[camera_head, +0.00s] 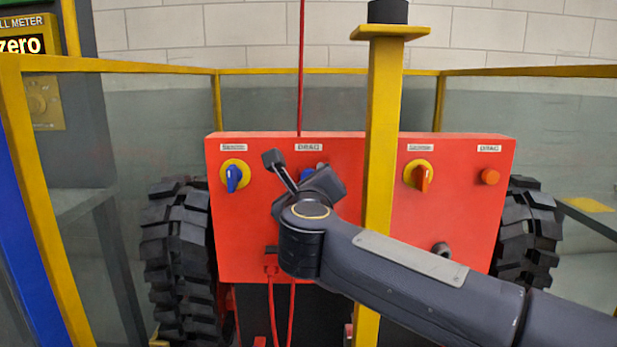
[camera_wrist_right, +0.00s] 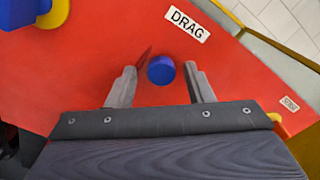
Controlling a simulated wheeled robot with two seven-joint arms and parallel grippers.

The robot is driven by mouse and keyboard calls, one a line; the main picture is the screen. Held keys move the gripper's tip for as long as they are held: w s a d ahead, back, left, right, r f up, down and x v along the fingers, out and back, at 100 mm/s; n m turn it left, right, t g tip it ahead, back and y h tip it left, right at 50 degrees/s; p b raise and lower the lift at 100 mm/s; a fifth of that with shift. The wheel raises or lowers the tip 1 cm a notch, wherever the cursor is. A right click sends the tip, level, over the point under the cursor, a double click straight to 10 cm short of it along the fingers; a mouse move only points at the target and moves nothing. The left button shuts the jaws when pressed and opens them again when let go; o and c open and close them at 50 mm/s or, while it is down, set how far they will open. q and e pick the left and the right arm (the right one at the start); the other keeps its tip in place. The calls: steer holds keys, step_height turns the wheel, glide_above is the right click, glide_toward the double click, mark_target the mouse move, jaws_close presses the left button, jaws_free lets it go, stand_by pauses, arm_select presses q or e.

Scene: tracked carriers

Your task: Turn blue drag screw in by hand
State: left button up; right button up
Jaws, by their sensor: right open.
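The blue drag screw (camera_wrist_right: 161,70) is a round blue knob on the red panel (camera_head: 340,240), below a white DRAG label (camera_wrist_right: 188,23). In the right wrist view it sits between the two fingers of my right gripper (camera_wrist_right: 161,88), near their tips, with a gap on each side. The gripper is open and holds nothing. In the head view the screw (camera_head: 306,174) shows only as a bit of blue, mostly hidden behind my right wrist. My left gripper is not in view.
A blue selector knob on a yellow disc (camera_head: 235,164) is left of the screw. An orange selector (camera_head: 422,177) and an orange round knob (camera_head: 489,176) are on the right. A yellow post (camera_head: 384,100) stands in front of the panel, close to my right arm. Black tyres (camera_head: 180,250) flank it.

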steer(key=n+p, duration=0.2)
steer(key=p, duration=0.1)
steer(key=n+p, duration=0.3)
steer(key=r+n+p, duration=0.1)
steer(key=n+p, duration=0.1)
steer(key=n, duration=0.1)
steer(key=shift+p, duration=0.4)
steer(key=n+p, duration=0.9)
steer(key=n, duration=0.1)
steer(key=shift+p, duration=0.3)
steer(key=n+p, duration=0.8)
steer(key=n, duration=0.1)
steer(key=shift+f+n, duration=0.5)
steer(key=shift+n, duration=0.3)
